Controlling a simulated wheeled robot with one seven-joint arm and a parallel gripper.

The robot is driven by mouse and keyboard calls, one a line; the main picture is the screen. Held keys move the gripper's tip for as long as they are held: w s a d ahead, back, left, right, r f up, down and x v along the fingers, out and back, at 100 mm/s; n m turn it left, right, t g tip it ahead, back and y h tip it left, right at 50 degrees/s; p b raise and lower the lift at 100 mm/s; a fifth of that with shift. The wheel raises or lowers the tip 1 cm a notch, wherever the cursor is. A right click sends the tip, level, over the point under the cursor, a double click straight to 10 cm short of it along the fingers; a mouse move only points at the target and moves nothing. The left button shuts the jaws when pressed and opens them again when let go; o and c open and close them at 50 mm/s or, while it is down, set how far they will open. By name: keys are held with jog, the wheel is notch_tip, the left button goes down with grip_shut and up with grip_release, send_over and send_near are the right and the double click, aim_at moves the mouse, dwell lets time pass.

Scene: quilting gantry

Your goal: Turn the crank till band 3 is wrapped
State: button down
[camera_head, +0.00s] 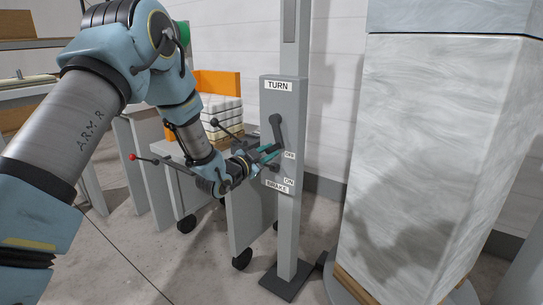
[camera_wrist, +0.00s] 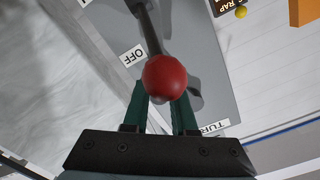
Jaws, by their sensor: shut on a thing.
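The grey control post (camera_head: 283,90) carries a box labelled TURN above and BRAKE below. The dark crank (camera_head: 277,128) sits under the TURN label. My gripper (camera_head: 268,152) is at the box, below the crank, near the OFF label. In the wrist view my gripper (camera_wrist: 163,98) is shut on a red ball knob (camera_wrist: 166,77) at the end of a dark lever (camera_wrist: 148,28), beside the OFF label; this looks like the brake lever. The tall load (camera_head: 430,150) stands at right in pale, streaky wrapping, with a seam near its top. No band numbers are readable.
A cart with levers, one with a red knob (camera_head: 132,157), stands left of the post, with an orange panel (camera_head: 218,83) behind. The post's dark foot (camera_head: 288,283) lies on the floor close to the load. Bare floor shows at lower centre.

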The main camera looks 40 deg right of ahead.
jog(key=shift+w+a+r+b, duration=0.1)
jog(key=shift+w+r+b, duration=0.25)
jog(key=shift+w+r, duration=0.3)
jog(key=c, duration=1)
grip_release()
jog(key=shift+s, duration=0.2)
jog(key=shift+o, duration=1.3)
jog(key=shift+f, duration=0.35)
jog(key=v, duration=1.1)
jog(key=shift+b, duration=0.3)
jog(key=shift+f, duration=0.1)
